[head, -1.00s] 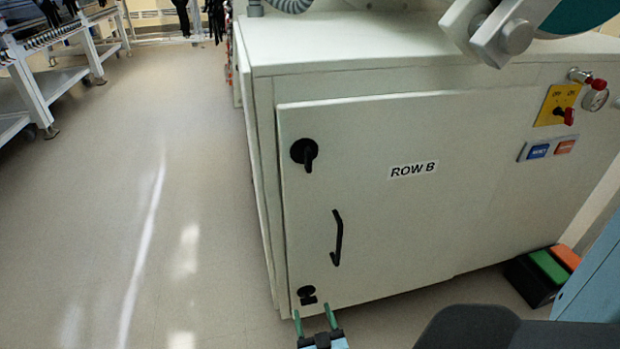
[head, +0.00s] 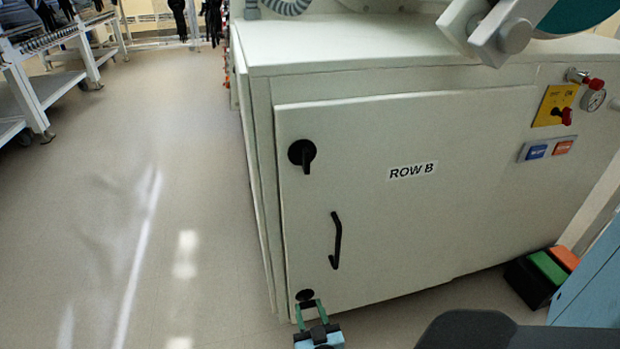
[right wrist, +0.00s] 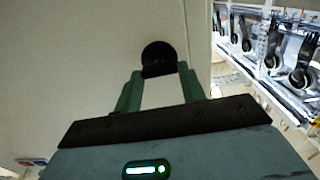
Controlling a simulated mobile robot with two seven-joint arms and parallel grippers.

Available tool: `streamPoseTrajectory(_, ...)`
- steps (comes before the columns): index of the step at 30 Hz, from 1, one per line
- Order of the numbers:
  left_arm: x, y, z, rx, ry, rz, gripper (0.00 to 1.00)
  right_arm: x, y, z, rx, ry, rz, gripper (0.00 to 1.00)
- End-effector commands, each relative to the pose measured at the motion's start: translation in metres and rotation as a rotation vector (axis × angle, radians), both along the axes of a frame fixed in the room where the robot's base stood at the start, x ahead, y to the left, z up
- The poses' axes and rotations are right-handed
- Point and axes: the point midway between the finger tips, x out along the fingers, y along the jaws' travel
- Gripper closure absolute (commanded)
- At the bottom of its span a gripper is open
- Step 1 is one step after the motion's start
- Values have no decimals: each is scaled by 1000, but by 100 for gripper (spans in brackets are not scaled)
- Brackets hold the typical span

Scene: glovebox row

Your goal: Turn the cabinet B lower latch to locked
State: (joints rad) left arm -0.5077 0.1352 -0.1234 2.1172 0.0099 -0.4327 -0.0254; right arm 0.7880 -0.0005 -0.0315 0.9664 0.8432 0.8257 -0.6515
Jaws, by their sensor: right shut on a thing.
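The lower latch (head: 304,295) is a round black knob near the bottom left corner of the white cabinet door marked ROW B (head: 411,171). My right gripper (head: 310,305) is at this latch and is shut on it, with its green fingers on either side of its handle. In the right wrist view the black knob (right wrist: 158,57) shows just past the fingertips (right wrist: 161,75). The fingers hide most of the handle, so its exact angle is hard to tell. My left gripper is not in view.
An upper latch (head: 302,154) with its handle pointing down and a black door handle (head: 336,240) are above on the same door. A yellow switch plate (head: 555,106) is at the upper right. Open floor (head: 150,220) lies left of the cabinet.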

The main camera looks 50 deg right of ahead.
Motion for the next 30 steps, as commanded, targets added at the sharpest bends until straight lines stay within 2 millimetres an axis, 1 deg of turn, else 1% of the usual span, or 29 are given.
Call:
streamPoseTrajectory(5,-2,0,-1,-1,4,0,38,-1,0,-1,23,-13,-1,83)
streamPoseTrajectory(11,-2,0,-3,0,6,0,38,-1,0,-2,103,-60,-1,83)
streamPoseTrajectory(30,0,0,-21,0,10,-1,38,-2,-2,-3,595,-362,-1,83)
